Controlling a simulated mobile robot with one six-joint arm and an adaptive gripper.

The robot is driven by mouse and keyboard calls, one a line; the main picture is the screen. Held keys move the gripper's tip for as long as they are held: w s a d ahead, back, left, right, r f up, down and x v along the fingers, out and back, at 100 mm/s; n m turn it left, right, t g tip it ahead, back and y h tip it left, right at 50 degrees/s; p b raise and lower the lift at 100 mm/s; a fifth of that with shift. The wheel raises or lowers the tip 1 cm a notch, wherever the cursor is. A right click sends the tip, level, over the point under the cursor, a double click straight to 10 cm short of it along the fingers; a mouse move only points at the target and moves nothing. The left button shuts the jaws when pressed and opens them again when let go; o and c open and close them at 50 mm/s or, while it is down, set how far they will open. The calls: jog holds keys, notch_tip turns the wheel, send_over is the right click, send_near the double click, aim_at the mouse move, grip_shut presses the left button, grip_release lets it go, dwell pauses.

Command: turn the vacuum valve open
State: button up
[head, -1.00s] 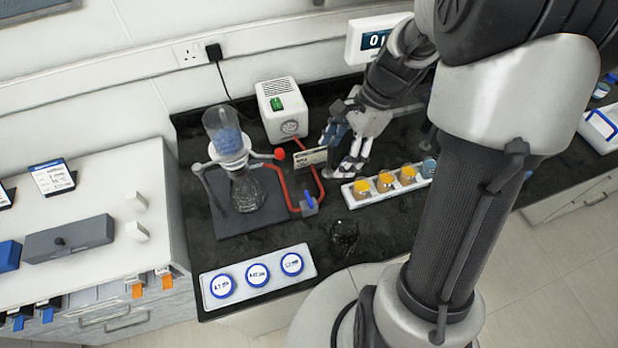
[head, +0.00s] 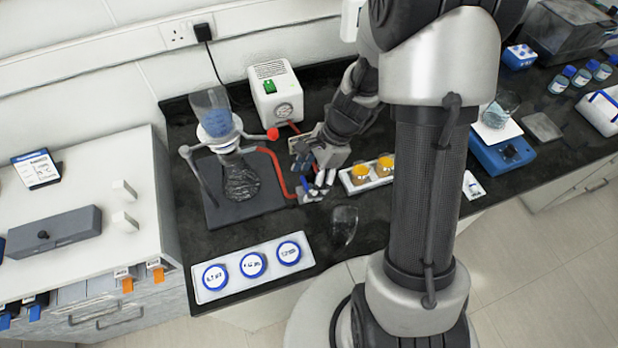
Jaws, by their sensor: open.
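The vacuum valve (head: 310,197) is a small grey block with a blue handle, on the red tubing in front of the pump. My gripper (head: 316,176) is open and low over the bench, with its fingers right at the valve. The fingers partly cover the valve, and I cannot tell whether they touch the handle or which way it points. The red tubing (head: 273,160) runs from the filter flask (head: 241,184) to the valve. The pump (head: 275,92) is a white box with a green switch and a round gauge, behind my gripper.
A glass funnel (head: 212,110) tops the flask on a dark stand base. A clear glass vessel (head: 344,224) stands in front of the valve. A white rack (head: 349,184) with yellow-capped jars is close on the right. A tray (head: 215,292) of blue-rimmed discs lies at front left.

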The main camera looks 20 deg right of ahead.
jog(key=shift+c, duration=0.4)
jog(key=c, duration=1)
jog(key=shift+o, duration=0.2)
jog(key=n+p, duration=0.1)
jog(key=n+g, duration=0.1)
jog(key=n, duration=0.1)
jog(key=n+p, duration=0.1)
jog(key=shift+w+a+r+n+g+p, duration=0.1)
jog(key=shift+w+n+g+p, duration=0.2)
jog(key=shift+n+g, duration=0.1)
jog(key=n, duration=0.2)
jog(key=n+g+h+p, duration=0.1)
jog(key=n, duration=0.1)
jog(key=shift+w+a+n+g, duration=0.1)
jog(key=shift+n+g, duration=0.2)
jog(key=n+h, duration=0.1)
jog(key=n, duration=0.1)
jog(key=n+p, duration=0.1)
jog(key=n, duration=0.1)
jog(key=shift+w+a+g+h, duration=0.1)
jog(key=shift+a+g+h, duration=0.1)
jog(key=shift+g+h, duration=0.2)
jog(key=shift+a+n+h+p, duration=0.1)
jog(key=shift+n+h+p, duration=0.55)
jog(key=shift+n, duration=1.55)
